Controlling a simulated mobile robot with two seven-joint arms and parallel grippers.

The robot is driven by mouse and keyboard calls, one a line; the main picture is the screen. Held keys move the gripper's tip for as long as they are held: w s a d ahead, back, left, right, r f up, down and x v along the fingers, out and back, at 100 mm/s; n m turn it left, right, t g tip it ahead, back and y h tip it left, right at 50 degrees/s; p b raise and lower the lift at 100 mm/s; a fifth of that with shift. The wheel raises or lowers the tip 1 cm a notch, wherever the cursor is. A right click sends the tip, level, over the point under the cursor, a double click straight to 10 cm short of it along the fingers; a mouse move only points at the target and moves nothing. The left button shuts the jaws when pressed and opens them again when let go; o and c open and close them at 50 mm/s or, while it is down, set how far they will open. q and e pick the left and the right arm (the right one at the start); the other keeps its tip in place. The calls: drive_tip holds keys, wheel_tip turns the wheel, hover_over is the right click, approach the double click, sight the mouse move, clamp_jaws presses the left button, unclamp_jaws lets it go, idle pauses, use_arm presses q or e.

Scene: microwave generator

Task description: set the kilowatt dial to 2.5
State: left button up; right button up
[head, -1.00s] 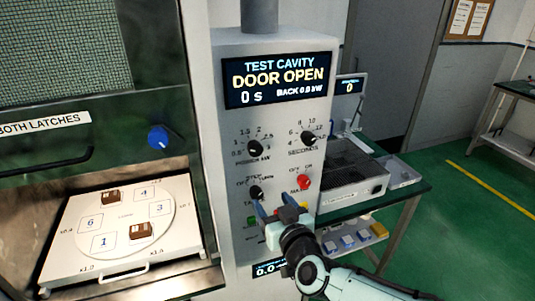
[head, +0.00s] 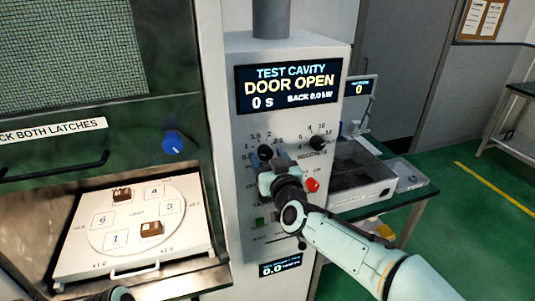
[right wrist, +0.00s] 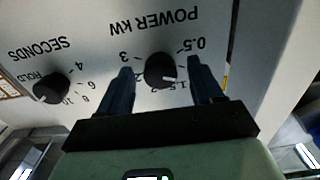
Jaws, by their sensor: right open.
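The black kilowatt dial (head: 265,151), marked POWER kW, is on the grey control panel (head: 238,185). In the right wrist view, which is upside down, the dial (right wrist: 160,68) sits between the two fingers of my open right gripper (right wrist: 163,87). I see no clear contact. In the head view my right gripper (head: 265,166) is just below the dial and hides part of the panel. A small part of my left arm shows at the bottom edge.
The seconds dial (head: 318,143) is right of the kilowatt dial. A red knob (head: 312,185) and a green button (head: 260,221) are lower. The display (head: 288,87) reads DOOR OPEN, 0 s. At left, a white tray (head: 80,262) holds two brown blocks.

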drive_tip(key=shift+w+a, duration=0.1)
drive_tip(key=shift+w, duration=0.25)
drive_tip(key=c, duration=1.1)
drive_tip(key=shift+f, duration=0.1)
